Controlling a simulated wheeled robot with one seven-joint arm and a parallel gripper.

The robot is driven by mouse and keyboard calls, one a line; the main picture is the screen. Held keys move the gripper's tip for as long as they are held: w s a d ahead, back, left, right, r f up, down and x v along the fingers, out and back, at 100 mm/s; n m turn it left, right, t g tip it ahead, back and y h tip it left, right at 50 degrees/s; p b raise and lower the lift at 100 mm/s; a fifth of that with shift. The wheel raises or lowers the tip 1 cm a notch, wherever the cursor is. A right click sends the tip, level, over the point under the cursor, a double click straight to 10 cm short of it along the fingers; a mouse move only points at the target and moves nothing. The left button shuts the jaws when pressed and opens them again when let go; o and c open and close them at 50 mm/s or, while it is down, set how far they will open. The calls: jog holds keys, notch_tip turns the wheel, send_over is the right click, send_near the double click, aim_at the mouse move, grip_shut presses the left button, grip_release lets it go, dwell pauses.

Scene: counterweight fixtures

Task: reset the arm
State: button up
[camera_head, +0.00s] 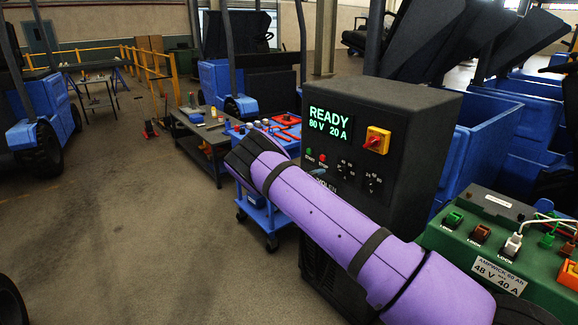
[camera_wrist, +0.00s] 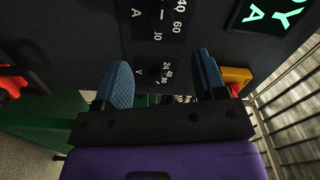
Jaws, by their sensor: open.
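My gripper (camera_wrist: 163,80) is open in the wrist view, with its two blue ribbed fingers apart and nothing held between them. Beyond the fingers is the dark front panel of the charger cabinet (camera_head: 405,120), with its dials and printed scales. In the head view my purple arm reaches from the lower right up and left across the cabinet's front. The cabinet's display (camera_head: 329,122) reads READY, 80 V 20 A. A red and yellow switch (camera_head: 376,140) sits beside it and also shows in the wrist view (camera_wrist: 236,78), near the right finger.
A green battery unit (camera_head: 535,270) labelled 48 V 40 A stands at the right, with coloured connectors and cables on top. A blue cart (camera_head: 262,215) with red items and a dark workbench (camera_head: 205,135) stand behind my arm. Open floor (camera_head: 120,240) lies at the left.

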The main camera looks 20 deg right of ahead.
jog(key=s+r+m+g+y, duration=0.6)
jog(key=s+r+m+y, duration=0.4)
jog(key=s+r+m, duration=1.45)
jog(key=s+a+r+m+t+y, duration=0.1)
jog(key=s+a+r+m, duration=0.3)
jog(key=s, duration=0.6)
jog(key=s+a+r+m+t+y, duration=0.2)
jog(key=s+a+r+m+y, duration=0.1)
jog(key=s+m, duration=0.5)
jog(key=s+a+r+m+t+y, duration=0.2)
jog(key=s+a+r+m+y, duration=0.1)
jog(key=s, duration=0.9)
notch_tip(320, 180, up, 2)
jog(key=a+m, duration=0.1)
jog(key=m, duration=0.2)
jog(key=shift+s+a+r+m, duration=0.15)
jog(key=shift+a+m, duration=0.2)
jog(key=shift+o, duration=0.2)
